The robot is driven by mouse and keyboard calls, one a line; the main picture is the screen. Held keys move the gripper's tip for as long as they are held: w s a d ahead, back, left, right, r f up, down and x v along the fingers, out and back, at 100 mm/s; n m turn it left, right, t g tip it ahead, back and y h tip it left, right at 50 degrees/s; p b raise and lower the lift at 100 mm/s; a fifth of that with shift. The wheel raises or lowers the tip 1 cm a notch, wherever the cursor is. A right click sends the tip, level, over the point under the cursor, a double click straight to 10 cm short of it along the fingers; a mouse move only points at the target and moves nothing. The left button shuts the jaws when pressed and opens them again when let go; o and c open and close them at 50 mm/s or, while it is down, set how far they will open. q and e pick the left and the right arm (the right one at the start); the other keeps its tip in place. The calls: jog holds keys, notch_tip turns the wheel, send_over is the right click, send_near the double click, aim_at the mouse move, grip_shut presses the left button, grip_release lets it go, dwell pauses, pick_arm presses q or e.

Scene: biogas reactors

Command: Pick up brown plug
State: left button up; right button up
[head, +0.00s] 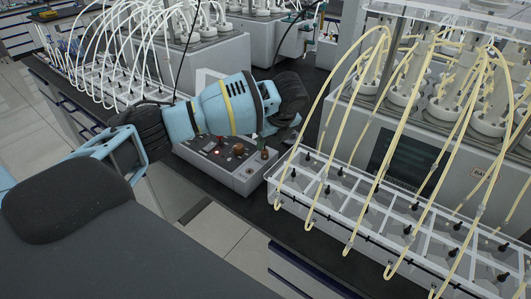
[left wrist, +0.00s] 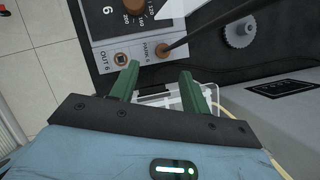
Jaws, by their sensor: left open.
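My left gripper (head: 266,132) reaches in from the left over a grey control box (head: 238,177). Its two green fingers stand apart with nothing between them in the left wrist view (left wrist: 159,68). A brown plug (head: 264,154) stands at the box's right corner, just below the fingers. In the left wrist view a round brown plug (left wrist: 135,52) sits beside the PROBE 6 label, with a dark rod or cable running right from it. My right gripper is in neither view.
A rack with pale yellow tubes (head: 335,196) stands close on the right, before a large grey reactor unit (head: 420,140). White-tubed racks (head: 108,82) stand at the back left. A brown dial (left wrist: 133,7) and a square OUT 6 socket (left wrist: 120,59) are near the plug.

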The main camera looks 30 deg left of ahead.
aim_at(265, 151)
pick_arm(q)
jog(key=shift+w+x, duration=0.2)
jog(key=shift+x, duration=3.5)
jog(key=shift+a+r, duration=0.1)
grip_shut()
jog(key=shift+r, duration=0.1)
